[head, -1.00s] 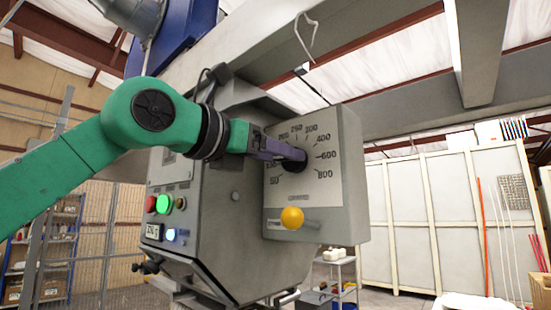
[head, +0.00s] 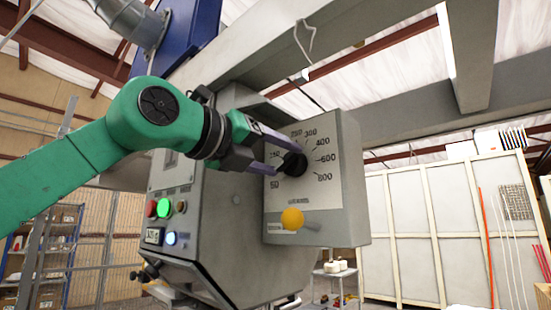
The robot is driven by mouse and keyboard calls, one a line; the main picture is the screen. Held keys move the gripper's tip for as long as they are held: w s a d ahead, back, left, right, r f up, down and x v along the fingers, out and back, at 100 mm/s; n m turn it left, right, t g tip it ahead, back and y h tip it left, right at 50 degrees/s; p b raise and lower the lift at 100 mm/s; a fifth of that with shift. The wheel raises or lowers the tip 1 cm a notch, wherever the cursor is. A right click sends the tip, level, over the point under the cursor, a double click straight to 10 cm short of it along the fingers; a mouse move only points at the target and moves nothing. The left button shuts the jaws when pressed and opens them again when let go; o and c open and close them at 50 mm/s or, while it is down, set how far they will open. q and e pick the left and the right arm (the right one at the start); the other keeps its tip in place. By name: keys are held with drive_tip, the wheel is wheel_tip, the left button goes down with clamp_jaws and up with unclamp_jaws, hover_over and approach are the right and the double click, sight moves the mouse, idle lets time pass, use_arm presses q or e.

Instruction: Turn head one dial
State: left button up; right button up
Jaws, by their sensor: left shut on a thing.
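The dial (head: 294,164) is a black knob on the front face of a grey machine box, with printed numbers from 50 to 800 around it. My left gripper (head: 283,160) reaches in from the left on a green arm. Its purple-grey fingers are shut on the dial and cover part of the scale's left side. The knob's pointer is hard to make out behind the fingers. My right gripper is not in view.
A yellow ball knob (head: 292,219) sticks out below the dial. A grey beam (head: 330,80) runs overhead.

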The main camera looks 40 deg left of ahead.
use_arm(q)
drive_tip(key=shift+r, duration=0.2)
drive_tip(key=o, duration=1.4)
drive_tip(key=shift+w+f, duration=0.2)
drive_tip(key=shift+w, duration=0.05)
drive_tip(key=shift+s, duration=0.15)
drive_tip(key=shift+s+b, duration=0.3)
drive_tip(key=shift+s, duration=0.05)
drive_tip(key=s+b, duration=0.2)
drive_tip(key=s, duration=1.1)
drive_tip(key=shift+s+d+b, duration=0.1)
drive_tip(key=shift+s+b, duration=0.25)
drive_tip(key=shift+w, duration=0.1)
